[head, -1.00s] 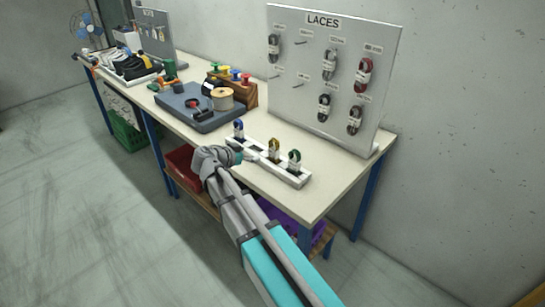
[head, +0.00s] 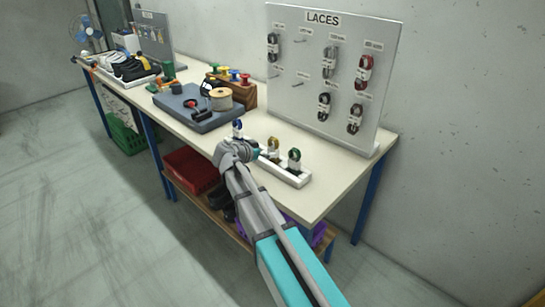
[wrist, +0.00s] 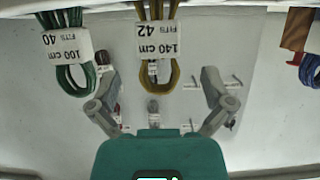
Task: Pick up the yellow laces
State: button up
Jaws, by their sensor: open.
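The yellow laces (head: 273,146) stand in the middle of a white holder (head: 293,179) near the table's front edge. In the wrist view the yellow laces (wrist: 158,72) show a loop and a "140 cm, fits 42" band, lined up between my fingers. My gripper (wrist: 158,92) is open and empty; I cannot tell how deep the loop sits between the fingers. In the head view my gripper (head: 256,153) is just left of the yellow laces, and my wrist hides part of the holder.
Green laces (wrist: 70,70) hang left of the yellow ones in the wrist view, close to my left finger. Blue laces (head: 238,129) stand at the holder's other end. The LACES board (head: 300,70) rises behind. A dark grey mat (head: 190,120) lies further left.

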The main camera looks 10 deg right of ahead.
aim_at(271, 151)
jog(key=shift+f+b+x, duration=0.15)
jog(key=shift+b+x, duration=0.4)
jog(key=shift+x, duration=0.45)
jog(key=shift+f+b+x, duration=0.2)
jog(key=shift+b+x, duration=0.35)
jog(key=shift+x, duration=0.4)
jog(key=shift+w+d+f, duration=0.2)
jog(key=shift+w+d, duration=0.05)
jog(key=shift+d, duration=0.2)
jog(key=c, duration=1)
